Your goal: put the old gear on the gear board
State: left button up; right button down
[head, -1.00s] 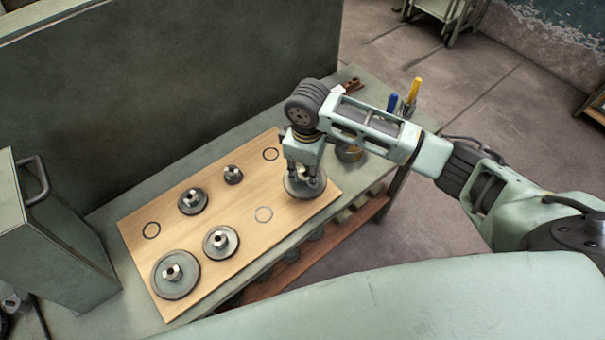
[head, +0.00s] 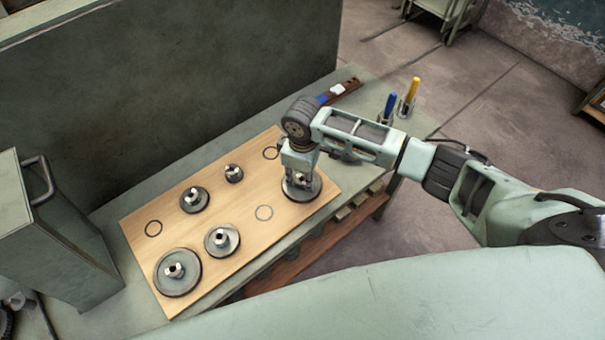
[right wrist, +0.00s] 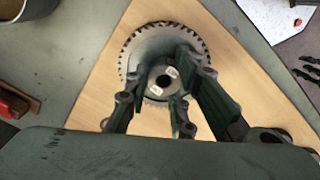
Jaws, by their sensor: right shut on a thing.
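A dark, toothed gear (head: 300,196) is at the right end of the wooden gear board (head: 215,255). My right gripper (head: 301,180) points down over it, shut on its hub. In the right wrist view the fingers (right wrist: 160,95) are on either side of the pale hub of the gear (right wrist: 143,50). The gear looks flat and low over the board; I cannot tell whether it touches it. Several other gears sit on the board, including a large one (head: 178,275) at the near left. My left gripper is not in view.
A green metal cabinet (head: 60,235) stands at the left. Blue-handled (head: 390,105) and yellow-handled (head: 411,92) tools stand at the bench's right end.

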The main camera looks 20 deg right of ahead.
jog(key=c, duration=1.5)
grip_release()
notch_tip(320, 180, up, 12)
jog(key=shift+s+r+b, duration=0.1)
jog(key=shift+s+b, duration=0.05)
jog(key=shift+b, duration=0.65)
jog(key=shift+a, duration=0.1)
